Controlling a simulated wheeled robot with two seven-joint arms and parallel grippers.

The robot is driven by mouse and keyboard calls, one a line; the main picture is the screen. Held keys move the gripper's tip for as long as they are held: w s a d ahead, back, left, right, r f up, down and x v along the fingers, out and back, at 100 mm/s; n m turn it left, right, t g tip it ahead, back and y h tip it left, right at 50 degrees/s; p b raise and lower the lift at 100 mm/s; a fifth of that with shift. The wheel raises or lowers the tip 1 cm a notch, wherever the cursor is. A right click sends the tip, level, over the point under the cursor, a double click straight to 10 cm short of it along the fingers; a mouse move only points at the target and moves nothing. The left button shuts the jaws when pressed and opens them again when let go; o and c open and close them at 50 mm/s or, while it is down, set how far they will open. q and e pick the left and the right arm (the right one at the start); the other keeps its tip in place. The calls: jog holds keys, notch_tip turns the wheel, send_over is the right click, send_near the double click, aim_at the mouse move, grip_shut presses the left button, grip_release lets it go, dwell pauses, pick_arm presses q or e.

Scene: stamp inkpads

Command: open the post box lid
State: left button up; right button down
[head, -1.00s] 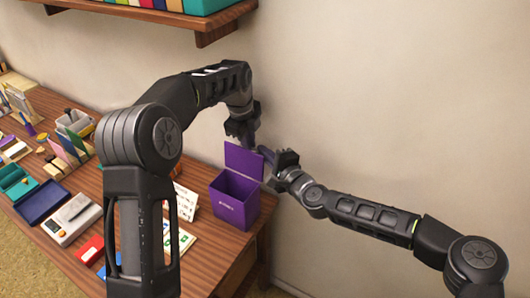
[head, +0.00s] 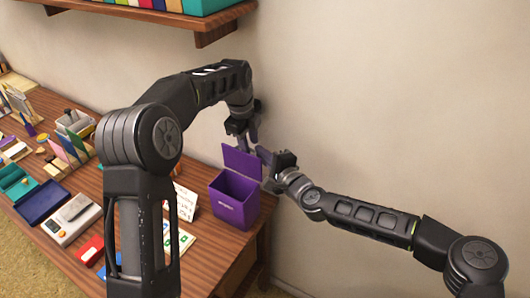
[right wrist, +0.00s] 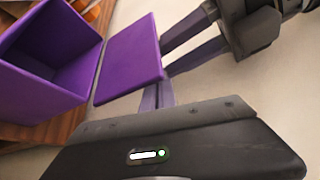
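The purple post box (head: 233,205) stands at the right end of the table, its inside showing from above. Its purple lid (head: 242,163) stands raised at the back edge; in the right wrist view the lid (right wrist: 130,60) is beside the box opening (right wrist: 45,60). My left gripper (head: 246,142) is just above and behind the lid, its two fingers apart with nothing held. My right gripper (head: 263,156) is at the lid's right side. In the right wrist view its fingers (right wrist: 157,95) look closed together near the lid's edge, with their tips partly hidden.
The wall is close behind the box. A white card (head: 185,203) stands left of the box. A scale (head: 72,219), a blue tray (head: 42,203) and other stationery fill the table's left side. A wooden shelf (head: 205,38) hangs above.

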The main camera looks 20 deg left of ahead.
pick_arm(q)
notch_tip(320, 180, up, 7)
jog(key=s, duration=0.1)
jog(key=shift+s+r, duration=0.15)
jog(key=shift+s, duration=0.1)
dwell(0.4)
jog(key=shift+a, duration=0.1)
